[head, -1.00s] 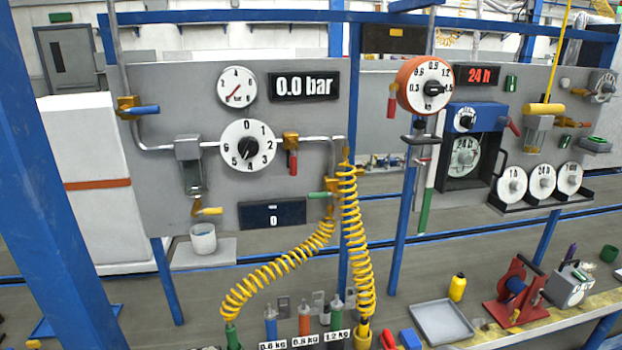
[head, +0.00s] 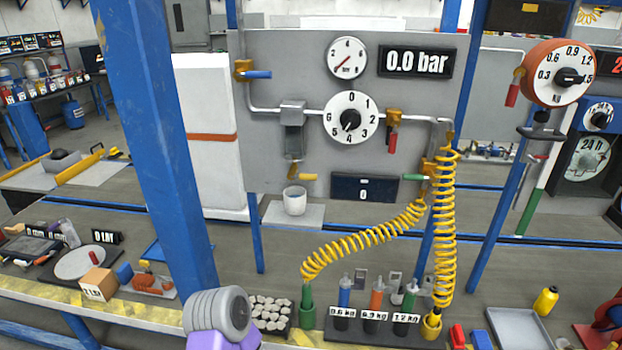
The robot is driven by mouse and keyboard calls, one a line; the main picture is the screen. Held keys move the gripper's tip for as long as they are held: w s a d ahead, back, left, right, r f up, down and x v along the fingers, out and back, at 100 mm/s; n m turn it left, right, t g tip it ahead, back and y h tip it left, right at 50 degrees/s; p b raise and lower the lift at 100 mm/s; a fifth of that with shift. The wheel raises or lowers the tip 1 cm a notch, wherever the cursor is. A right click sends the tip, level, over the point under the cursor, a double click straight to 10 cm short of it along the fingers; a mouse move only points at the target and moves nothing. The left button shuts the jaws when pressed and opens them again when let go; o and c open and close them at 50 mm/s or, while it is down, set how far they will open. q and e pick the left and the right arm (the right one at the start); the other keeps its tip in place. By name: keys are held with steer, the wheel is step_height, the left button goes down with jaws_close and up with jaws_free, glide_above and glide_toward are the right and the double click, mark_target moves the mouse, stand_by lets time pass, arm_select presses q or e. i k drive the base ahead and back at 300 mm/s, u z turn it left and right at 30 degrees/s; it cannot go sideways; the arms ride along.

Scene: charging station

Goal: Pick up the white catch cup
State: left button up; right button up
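The white catch cup (head: 295,200) stands upright on a small light grey shelf (head: 312,216) in the head view. It sits below the drain tap with the yellow handle (head: 303,177), at the lower left of the grey gauge panel (head: 268,85). The cup is in full view and nothing is touching it. Neither of my grippers can be made out. A grey ribbed, purple part at the bottom edge, left of centre, looks like a link of my arm, well below and apart from the cup.
A thick blue post (head: 160,150) stands left of the panel. Yellow coiled hoses (head: 443,235) hang right of the cup, one sweeping down left below it. A rack of labelled bottles (head: 375,325) and a tray of pale lumps (head: 270,313) stand on the front bench.

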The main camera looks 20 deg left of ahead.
mark_target(295, 201)
steer(key=z, duration=0.05)
steer(key=k, duration=0.75)
steer(key=u, duration=0.95)
steer(key=i, duration=0.5)
steer(key=z, duration=0.05)
